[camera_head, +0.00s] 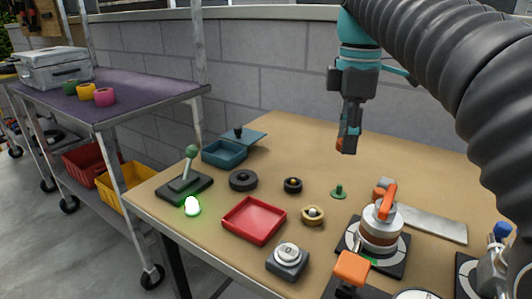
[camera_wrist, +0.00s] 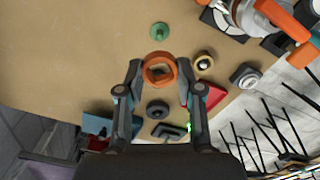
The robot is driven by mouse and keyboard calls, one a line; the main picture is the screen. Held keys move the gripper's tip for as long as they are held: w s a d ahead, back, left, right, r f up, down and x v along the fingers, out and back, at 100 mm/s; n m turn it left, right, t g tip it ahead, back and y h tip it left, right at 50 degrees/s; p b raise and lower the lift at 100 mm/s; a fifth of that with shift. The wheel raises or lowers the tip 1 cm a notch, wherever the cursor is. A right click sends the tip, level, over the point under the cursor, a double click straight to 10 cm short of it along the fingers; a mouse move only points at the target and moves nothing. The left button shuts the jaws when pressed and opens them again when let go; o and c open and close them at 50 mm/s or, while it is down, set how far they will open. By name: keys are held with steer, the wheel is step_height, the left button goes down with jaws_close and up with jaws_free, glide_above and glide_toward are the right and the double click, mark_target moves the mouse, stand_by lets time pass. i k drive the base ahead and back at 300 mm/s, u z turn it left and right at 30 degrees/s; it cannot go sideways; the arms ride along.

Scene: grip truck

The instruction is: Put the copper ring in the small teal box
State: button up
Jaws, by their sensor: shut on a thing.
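The copper ring (camera_wrist: 160,83) is held between the two fingertips of my gripper (camera_wrist: 160,69) in the wrist view. In the head view my gripper (camera_head: 349,122) hangs well above the table, and the ring shows as an orange edge (camera_head: 348,144) at its tips. The small teal box (camera_head: 222,154) stands at the table's back left, left of and below my gripper. Its lid (camera_head: 246,137) is open, tilted back behind it. The box also shows, partly hidden by my left finger, in the wrist view (camera_wrist: 97,125).
A joystick (camera_head: 185,185) stands near the box. An orange-handled device (camera_head: 381,225) stands right.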

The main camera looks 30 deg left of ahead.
mark_target(224, 154)
steer(key=z, duration=0.05)
steer(key=k, duration=1.05)
steer(key=u, duration=1)
steer(key=i, duration=1.35)
steer(key=z, duration=0.95)
